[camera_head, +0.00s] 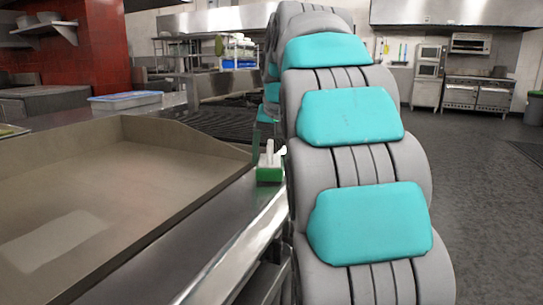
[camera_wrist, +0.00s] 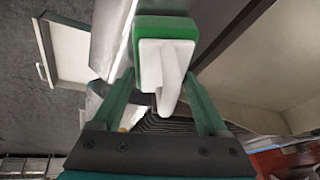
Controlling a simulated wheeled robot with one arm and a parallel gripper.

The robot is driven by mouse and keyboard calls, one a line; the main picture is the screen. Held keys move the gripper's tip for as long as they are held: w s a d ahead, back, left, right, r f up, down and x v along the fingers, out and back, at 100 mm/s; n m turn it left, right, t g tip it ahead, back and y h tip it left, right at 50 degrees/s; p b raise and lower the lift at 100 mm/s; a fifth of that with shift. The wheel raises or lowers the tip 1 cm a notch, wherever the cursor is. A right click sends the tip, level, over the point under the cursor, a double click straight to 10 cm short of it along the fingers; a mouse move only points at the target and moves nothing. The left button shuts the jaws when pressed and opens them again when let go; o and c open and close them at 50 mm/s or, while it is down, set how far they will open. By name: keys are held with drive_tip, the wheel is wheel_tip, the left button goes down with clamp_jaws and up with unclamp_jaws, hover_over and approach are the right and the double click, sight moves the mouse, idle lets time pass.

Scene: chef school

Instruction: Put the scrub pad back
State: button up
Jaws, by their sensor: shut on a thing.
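The scrub pad is a green block with a white handle. It shows in the head view (camera_head: 269,174) beside my arm, at the right edge of the steel counter (camera_head: 222,262). In the wrist view the scrub pad (camera_wrist: 166,28) is at top centre, its white handle pointing toward my palm. My gripper (camera_wrist: 163,78) has its two dark green fingers on either side of the handle and is shut on the scrub pad. In the head view my arm hides most of the gripper. I cannot tell whether the pad touches the counter.
A flat griddle with raised walls (camera_head: 190,133) fills the left of the counter. Dark grates (camera_head: 215,120) lie behind it, and a blue-rimmed tray (camera_head: 125,100) stands farther back. Open floor (camera_head: 475,180) lies to the right, with ovens (camera_head: 475,93) at the back.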

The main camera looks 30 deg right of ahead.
sight(276, 161)
drive_tip(key=shift+f, duration=0.2)
drive_tip(key=o, duration=1.2)
drive_tip(key=shift+s+r, duration=0.1)
drive_tip(key=shift+r, duration=0.45)
drive_tip(key=shift+v, duration=3.3)
